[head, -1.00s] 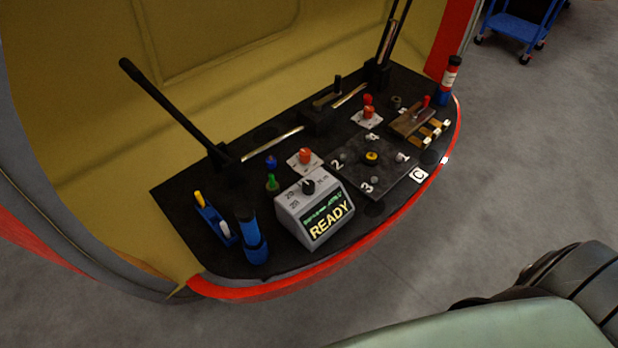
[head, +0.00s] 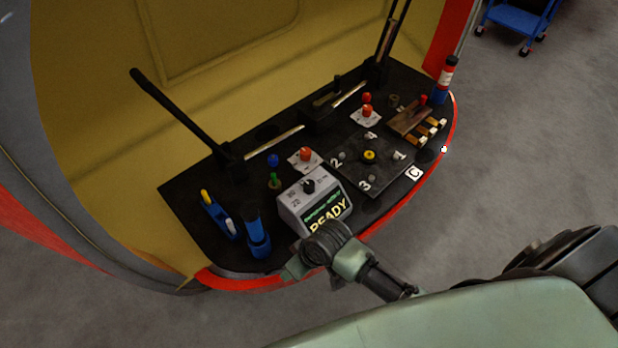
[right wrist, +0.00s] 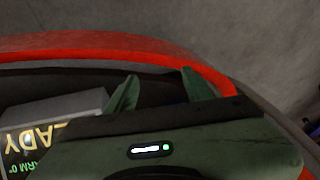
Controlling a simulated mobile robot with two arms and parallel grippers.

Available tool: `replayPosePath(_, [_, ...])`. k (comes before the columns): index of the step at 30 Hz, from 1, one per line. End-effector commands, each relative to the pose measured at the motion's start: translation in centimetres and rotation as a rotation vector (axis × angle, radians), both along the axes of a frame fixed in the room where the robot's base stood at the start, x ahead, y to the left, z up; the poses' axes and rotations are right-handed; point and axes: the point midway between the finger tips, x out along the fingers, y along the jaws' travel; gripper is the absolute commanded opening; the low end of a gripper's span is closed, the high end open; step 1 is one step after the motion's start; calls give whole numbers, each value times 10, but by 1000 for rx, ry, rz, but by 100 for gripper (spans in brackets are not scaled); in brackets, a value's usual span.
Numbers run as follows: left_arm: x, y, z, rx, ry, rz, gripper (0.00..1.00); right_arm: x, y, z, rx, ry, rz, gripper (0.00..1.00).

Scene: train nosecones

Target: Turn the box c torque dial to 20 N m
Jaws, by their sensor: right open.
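A grey box (head: 290,209) stands at the front of the black work surface, its lit screen (head: 327,212) reading READY. A black dial knob (head: 308,186) sits on its top, with small printed markings beside it. I cannot read which mark the knob points to. My right gripper (head: 290,271) is in front of and below the box, near the red rim, apart from the dial. In the right wrist view my gripper (right wrist: 159,82) is open and empty, with the box (right wrist: 62,108) at left. My left gripper is not in view.
A black lever (head: 185,112) rises behind. A numbered plate (head: 385,178) lies right.

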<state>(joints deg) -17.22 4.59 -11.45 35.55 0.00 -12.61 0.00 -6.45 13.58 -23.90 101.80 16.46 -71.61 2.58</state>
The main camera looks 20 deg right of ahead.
Motion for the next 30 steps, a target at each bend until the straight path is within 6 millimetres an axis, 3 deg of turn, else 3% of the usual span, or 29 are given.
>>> replayPosePath(6, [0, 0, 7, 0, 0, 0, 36, 47, 22, 37, 6, 12, 134, 52])
replayPosePath(11, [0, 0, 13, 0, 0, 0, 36, 80, 17, 68, -44, 60, 226, 52])
replayPosePath(16, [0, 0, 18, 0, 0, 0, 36, 112, -14, 104, -129, 124, 260, 52])
replayPosePath(21, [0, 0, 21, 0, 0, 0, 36, 152, -71, 140, -219, 188, 196, 52])
replayPosePath(24, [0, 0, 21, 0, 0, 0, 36, 166, -95, 158, -247, 213, 153, 52])
replayPosePath(30, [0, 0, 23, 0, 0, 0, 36, 174, -113, 167, -261, 233, 117, 52])
